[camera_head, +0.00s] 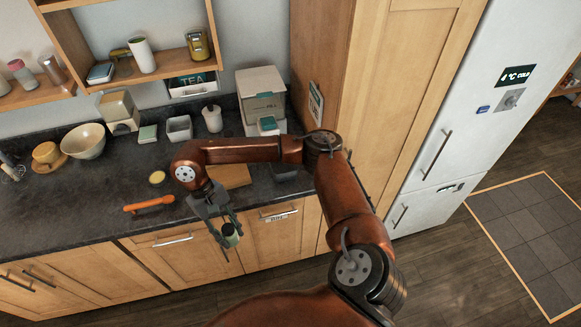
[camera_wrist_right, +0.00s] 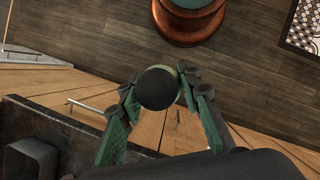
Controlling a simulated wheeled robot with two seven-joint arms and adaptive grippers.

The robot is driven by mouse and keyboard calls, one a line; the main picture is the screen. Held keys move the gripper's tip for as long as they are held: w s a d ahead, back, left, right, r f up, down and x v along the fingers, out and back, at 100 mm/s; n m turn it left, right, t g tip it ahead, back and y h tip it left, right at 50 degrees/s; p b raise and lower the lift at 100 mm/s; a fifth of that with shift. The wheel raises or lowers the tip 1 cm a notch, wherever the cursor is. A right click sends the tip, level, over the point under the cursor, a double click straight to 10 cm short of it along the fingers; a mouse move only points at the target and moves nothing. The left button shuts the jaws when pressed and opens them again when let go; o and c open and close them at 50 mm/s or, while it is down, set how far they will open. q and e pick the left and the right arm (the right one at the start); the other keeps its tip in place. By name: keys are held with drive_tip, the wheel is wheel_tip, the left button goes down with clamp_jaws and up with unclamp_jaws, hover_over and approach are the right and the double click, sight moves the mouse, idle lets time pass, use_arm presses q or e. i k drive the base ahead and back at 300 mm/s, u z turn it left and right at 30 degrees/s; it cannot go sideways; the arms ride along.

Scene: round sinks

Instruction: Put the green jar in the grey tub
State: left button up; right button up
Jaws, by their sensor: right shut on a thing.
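The green jar (camera_head: 229,236) has a dark lid and is held between the fingers of my right gripper (camera_head: 228,228), in front of the counter's front edge, over the floor side. In the wrist view, its round dark lid (camera_wrist_right: 157,88) sits between the two green fingertips of my right gripper (camera_wrist_right: 157,92). A dark grey open tub (camera_wrist_right: 38,160) stands on the counter at the lower left of the wrist view. In the head view it is mostly hidden behind my right arm. My left gripper is not in view.
A smaller light grey container (camera_head: 180,129) stands at the back of the counter. A wooden board (camera_head: 232,177), an orange-handled thing (camera_head: 150,204) and a cream bowl (camera_head: 84,141) are on the counter. A box-shaped bin (camera_head: 262,92) stands behind. A tall wooden cabinet (camera_head: 345,80) bounds the right.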

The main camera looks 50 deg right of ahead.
sight(284, 176)
drive_tip(key=u, duration=0.85)
drive_tip(key=i, duration=0.95)
drive_tip(key=z, duration=2.6)
